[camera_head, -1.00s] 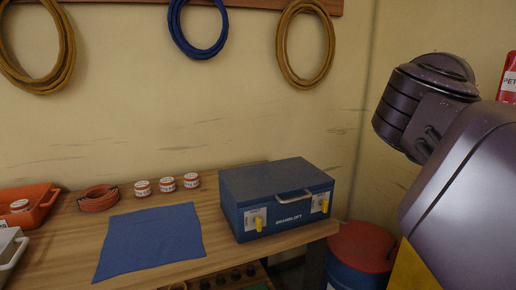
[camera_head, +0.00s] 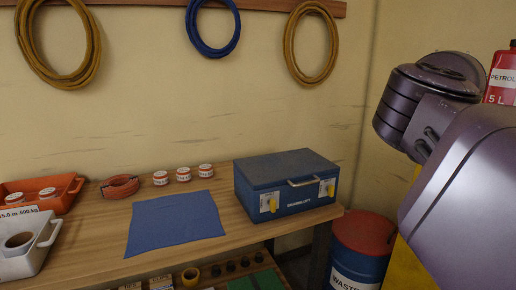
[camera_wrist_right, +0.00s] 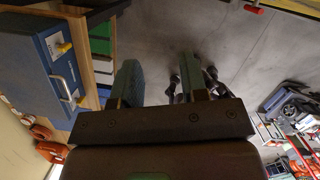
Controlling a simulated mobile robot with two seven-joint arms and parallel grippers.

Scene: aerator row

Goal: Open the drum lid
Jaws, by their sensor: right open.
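A blue drum (camera_head: 356,262) with a red lid (camera_head: 364,232) and a "WASTE" label stands on the floor right of the workbench. The lid sits on the drum, and its right edge is close to a yellow object. My right arm fills the right side of the head view, with its gripper outside that view. In the right wrist view my right gripper (camera_wrist_right: 160,85) has its two fingers apart with nothing between them, above grey floor. The drum is not clearly visible in the wrist view. My left gripper is not in view.
A blue case (camera_head: 287,187) with yellow latches stands at the bench's right end, beside the drum. A blue cloth (camera_head: 175,223), several small tins and trays lie on the wooden bench (camera_head: 100,262). A red petrol can (camera_head: 502,75) is at far right.

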